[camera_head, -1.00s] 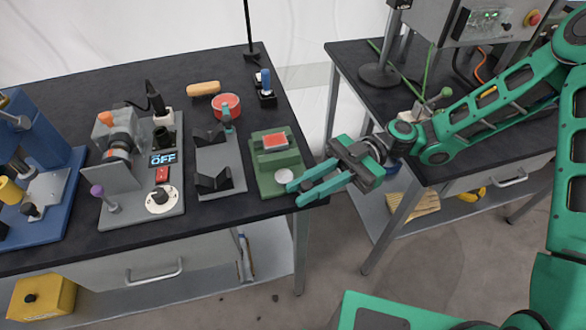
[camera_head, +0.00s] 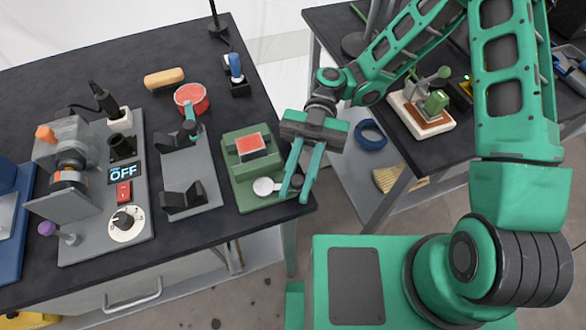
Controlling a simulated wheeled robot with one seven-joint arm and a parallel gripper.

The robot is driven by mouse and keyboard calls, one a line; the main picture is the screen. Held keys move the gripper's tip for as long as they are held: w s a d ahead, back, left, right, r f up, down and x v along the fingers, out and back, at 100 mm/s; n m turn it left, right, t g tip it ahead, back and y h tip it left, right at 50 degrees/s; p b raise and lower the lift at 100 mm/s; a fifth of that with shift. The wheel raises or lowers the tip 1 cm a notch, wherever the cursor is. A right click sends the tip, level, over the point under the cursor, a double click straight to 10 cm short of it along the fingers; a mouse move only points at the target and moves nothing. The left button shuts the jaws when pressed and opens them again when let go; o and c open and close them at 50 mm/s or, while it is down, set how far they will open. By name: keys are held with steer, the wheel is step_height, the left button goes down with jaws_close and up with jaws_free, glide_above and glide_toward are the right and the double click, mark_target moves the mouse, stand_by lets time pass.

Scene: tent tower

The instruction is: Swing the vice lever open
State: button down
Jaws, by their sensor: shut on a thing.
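The green vice (camera_head: 237,172) stands near the right front corner of the left bench, with a red-topped block (camera_head: 251,146) on it. A round silver disc (camera_head: 263,186) sits at its front. The vice lever (camera_head: 297,181) seems to be the small dark part between my fingers at the vice's right front corner; the fingers hide most of it. My gripper (camera_head: 295,190) reaches down from above with its teal fingers shut on this part. How far the lever is turned I cannot tell.
Left of the vice stands a grey plate with dark V-blocks (camera_head: 183,200), then a grey machine with an OFF display (camera_head: 122,174). A red round tin (camera_head: 191,98) and a blue-topped switch (camera_head: 236,72) stand behind. A gap separates this bench from the right bench.

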steer(key=shift+h, duration=0.3)
steer(key=c, duration=1.6)
jaws_free()
